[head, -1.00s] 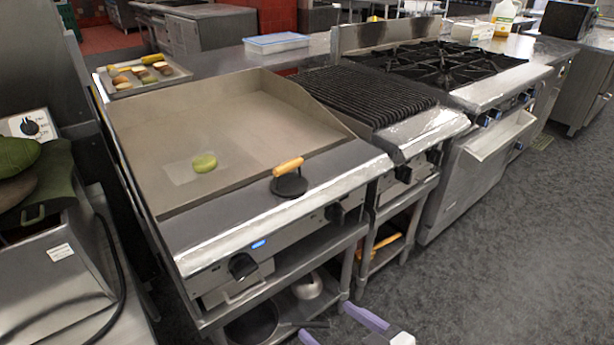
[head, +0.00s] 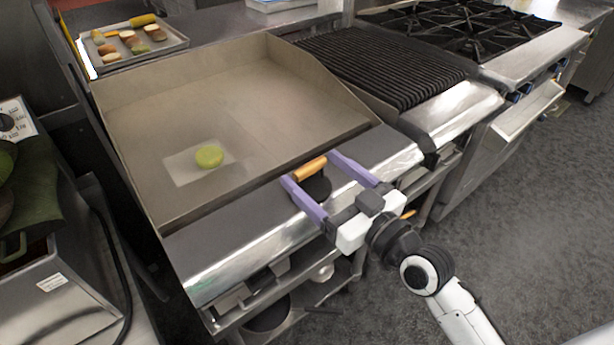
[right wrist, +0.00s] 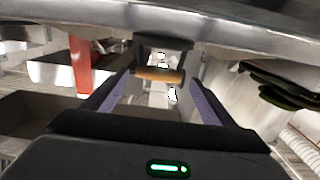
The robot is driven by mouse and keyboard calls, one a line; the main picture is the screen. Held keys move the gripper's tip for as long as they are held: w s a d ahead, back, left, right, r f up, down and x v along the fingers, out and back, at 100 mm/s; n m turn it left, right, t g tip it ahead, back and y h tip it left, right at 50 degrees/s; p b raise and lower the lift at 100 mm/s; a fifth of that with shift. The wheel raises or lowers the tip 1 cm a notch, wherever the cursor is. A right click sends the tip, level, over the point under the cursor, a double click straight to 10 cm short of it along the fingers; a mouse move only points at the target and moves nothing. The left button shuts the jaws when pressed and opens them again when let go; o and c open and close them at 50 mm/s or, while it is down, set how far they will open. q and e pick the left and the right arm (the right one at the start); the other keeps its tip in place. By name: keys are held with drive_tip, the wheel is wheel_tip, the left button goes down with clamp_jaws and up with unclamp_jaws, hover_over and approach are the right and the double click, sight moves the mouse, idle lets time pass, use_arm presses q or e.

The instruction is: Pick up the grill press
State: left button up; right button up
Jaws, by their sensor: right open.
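The grill press (head: 318,187) has a round dark plate and a tan wooden handle. It sits on the front ledge of the griddle. My right gripper (head: 312,168) is open, with its purple fingers on either side of the press's handle. In the right wrist view the handle (right wrist: 160,75) lies between and beyond the open fingers (right wrist: 152,95). I cannot tell whether the fingers touch it. Part of the press plate is hidden by the gripper. My left gripper is not in view.
The griddle (head: 260,95) holds a green round item (head: 209,156) on a pale square. A tray of food (head: 130,45) stands at the back left. A ribbed grill (head: 380,65) and a burner range (head: 460,25) stand to the right. Open floor lies at the right.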

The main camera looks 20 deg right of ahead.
drive_tip(key=shift+f+x, duration=0.15)
drive_tip(key=shift+x, duration=1.55)
drive_tip(key=shift+f+x, duration=0.15)
drive_tip(key=shift+x, duration=1.6)
drive_tip(key=shift+d, duration=0.2)
drive_tip(key=c, duration=1.7)
drive_tip(key=shift+r+p, duration=0.3)
drive_tip(key=shift+c, duration=0.3)
